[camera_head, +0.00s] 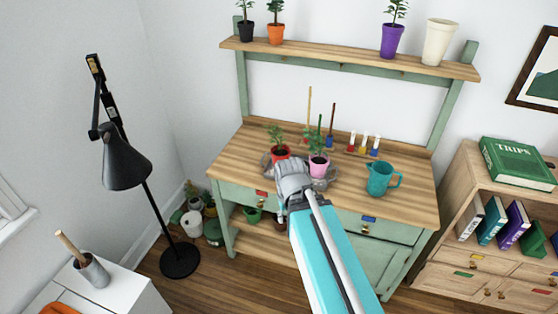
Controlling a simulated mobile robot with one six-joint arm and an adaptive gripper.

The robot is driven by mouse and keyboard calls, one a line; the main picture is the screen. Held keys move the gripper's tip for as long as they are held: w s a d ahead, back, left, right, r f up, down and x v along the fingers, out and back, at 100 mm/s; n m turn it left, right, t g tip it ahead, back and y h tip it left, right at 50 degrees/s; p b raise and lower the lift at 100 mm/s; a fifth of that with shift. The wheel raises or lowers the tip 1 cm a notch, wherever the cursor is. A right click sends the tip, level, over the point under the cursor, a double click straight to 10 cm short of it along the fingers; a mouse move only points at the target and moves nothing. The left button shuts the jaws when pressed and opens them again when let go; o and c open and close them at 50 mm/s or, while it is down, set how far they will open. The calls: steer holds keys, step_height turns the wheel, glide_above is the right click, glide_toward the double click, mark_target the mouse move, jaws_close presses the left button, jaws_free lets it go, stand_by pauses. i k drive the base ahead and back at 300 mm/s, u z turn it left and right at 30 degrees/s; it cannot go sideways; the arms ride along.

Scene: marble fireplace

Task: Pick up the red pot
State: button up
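The red pot (280,153) holds a small green plant and stands on the potting bench, left of the middle of its top. My gripper (288,170) is just in front of and below the red pot in the picture, seen from behind. Its fingers are hidden by its own body, so I cannot tell whether they are open or touch the pot. A pink pot (318,169) with a plant stands close on the right. A grey rounded tray (331,182) shows around the pots, partly hidden by my gripper.
A teal watering jug (380,179) stands right on the wooden bench top (232,165). Small bottles (362,146) stand along the back. The upper shelf (340,55) bears several pots. A black floor lamp (125,165) stands left; a bookcase (470,175) is right.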

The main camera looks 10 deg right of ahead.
mark_target(278, 152)
steer(key=k, duration=1.3)
steer(key=u, duration=0.2)
steer(key=i, duration=0.55)
steer(key=u, duration=0.45)
steer(key=i, duration=1.3)
steer(key=z, duration=0.6)
